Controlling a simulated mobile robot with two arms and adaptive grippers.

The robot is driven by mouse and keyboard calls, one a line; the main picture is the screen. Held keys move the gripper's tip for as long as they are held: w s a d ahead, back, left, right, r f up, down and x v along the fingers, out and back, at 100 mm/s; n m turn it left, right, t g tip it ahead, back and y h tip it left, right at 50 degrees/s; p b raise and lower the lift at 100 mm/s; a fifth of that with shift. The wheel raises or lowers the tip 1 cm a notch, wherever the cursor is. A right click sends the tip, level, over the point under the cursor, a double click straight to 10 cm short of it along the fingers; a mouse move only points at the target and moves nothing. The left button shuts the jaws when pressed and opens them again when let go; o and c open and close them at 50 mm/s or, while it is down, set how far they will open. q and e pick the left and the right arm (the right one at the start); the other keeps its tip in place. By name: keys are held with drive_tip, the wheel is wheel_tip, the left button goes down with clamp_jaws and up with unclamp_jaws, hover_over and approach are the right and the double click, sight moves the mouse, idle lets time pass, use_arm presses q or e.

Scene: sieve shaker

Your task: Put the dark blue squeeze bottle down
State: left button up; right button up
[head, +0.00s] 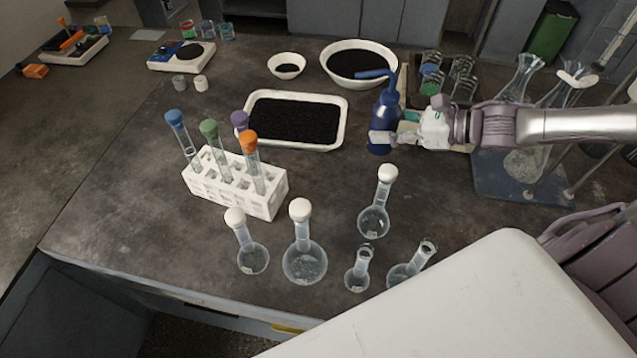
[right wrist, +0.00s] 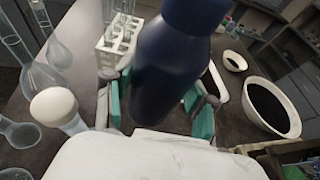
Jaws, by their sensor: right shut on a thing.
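The dark blue squeeze bottle (head: 382,112) is upright at the centre right of the head view, beside the white tray of black grains. It also fills the middle of the right wrist view (right wrist: 170,65). My right gripper (head: 384,138) reaches in from the right and is shut on the bottle. Its green-padded fingers (right wrist: 157,108) lie on either side of the bottle in the right wrist view. I cannot tell whether the bottle's base touches the bench. My left gripper is not in view.
A white tray (head: 342,140) of black grains lies just left of the bottle, with a large white bowl (head: 392,78) behind. A test tube rack (head: 199,185) stands left. Several flasks, including a stoppered one (head: 373,222), stand in front. Bare bench (head: 325,180) lies between.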

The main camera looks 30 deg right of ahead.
drive_tip(key=w+a+f, duration=0.2)
drive_tip(key=a+f, duration=0.1)
drive_tip(key=f, duration=0.3)
drive_tip(key=w+a+f+b, duration=0.1)
drive_tip(key=w+a+f, duration=0.2)
drive_tip(key=f, duration=0.3)
drive_tip(key=w+a+f+b, duration=0.1)
drive_tip(key=w+a+f, duration=0.1)
drive_tip(key=f, duration=0.4)
drive_tip(key=shift+w+a+f, duration=0.3)
drive_tip(key=shift+w+a, duration=0.05)
drive_tip(key=shift+a, duration=0.15)
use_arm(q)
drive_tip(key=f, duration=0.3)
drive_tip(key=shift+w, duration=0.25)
use_arm(e)
drive_tip(key=shift+f, duration=0.2)
drive_tip(key=o, duration=0.6)
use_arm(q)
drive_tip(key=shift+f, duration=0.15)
use_arm(e)
drive_tip(key=shift+o, duration=0.2)
drive_tip(key=shift+r, duration=0.15)
